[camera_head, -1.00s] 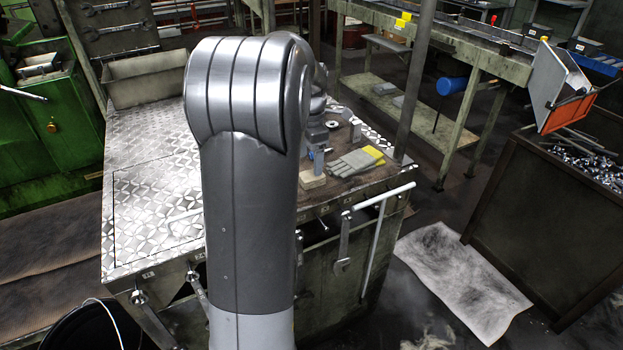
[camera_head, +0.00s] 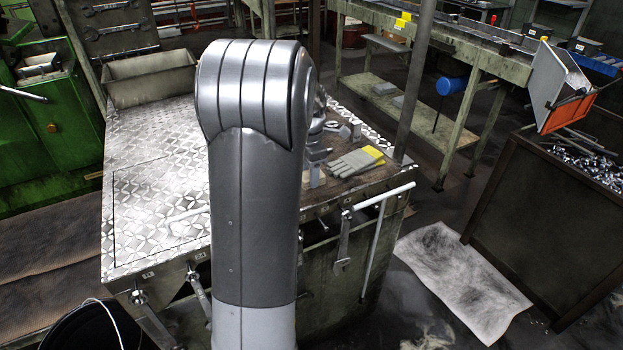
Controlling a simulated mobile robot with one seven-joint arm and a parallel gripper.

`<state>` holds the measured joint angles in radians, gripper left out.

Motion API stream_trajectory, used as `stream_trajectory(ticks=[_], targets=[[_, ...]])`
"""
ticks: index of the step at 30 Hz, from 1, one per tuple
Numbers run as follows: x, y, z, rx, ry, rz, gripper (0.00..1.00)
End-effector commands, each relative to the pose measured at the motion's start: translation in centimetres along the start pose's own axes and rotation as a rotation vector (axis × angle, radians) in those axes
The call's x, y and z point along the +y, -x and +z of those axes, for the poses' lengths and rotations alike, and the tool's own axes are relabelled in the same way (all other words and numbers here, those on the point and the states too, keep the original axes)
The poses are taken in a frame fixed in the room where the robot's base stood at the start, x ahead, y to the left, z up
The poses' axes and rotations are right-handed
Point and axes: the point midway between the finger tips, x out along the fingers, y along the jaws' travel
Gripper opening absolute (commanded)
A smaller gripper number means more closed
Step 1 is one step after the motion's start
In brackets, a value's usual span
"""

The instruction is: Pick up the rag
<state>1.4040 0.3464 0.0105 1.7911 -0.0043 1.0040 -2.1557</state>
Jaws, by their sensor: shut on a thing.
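My arm rises in front of the workbench (camera_head: 150,212) and hides its middle. Only a sliver of my gripper (camera_head: 315,172) shows past the right side of the arm, low over the bench top. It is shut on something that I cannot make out. I cannot identify the rag with certainty; it may be behind my arm. A pair of grey gloves with yellow cuffs (camera_head: 357,162) lies on the bench just right of my gripper.
Small metal parts (camera_head: 350,131) lie behind the gloves. A metal post (camera_head: 415,85) stands past the bench's right edge. A stained white sheet (camera_head: 460,280) lies on the floor at the right. A dark bin of metal scrap (camera_head: 540,215) stands beyond it.

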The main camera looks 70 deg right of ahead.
Motion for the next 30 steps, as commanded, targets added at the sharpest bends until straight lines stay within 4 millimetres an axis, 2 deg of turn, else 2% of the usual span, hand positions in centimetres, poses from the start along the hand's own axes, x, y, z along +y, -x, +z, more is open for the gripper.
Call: stream_trajectory(ticks=[1, 8, 14, 17, 22, 30], targets=[[0.0, 0.0, 0.0, 0.0, 0.0, 0.0, 0.37], [0.0, 0.0, 0.0, 0.0, 0.0, 0.0, 0.19], [0.0, 0.2, 0.0, 0.0, 0.0, 0.001, 0.19], [0.0, 1.1, 0.0, -0.001, 0.0, 0.002, 0.19], [0.1, 4.3, 0.0, -0.003, 0.0, 0.004, 0.19], [-5.3, 7.8, 3.2, -0.002, -0.003, 0.003, 0.19]])
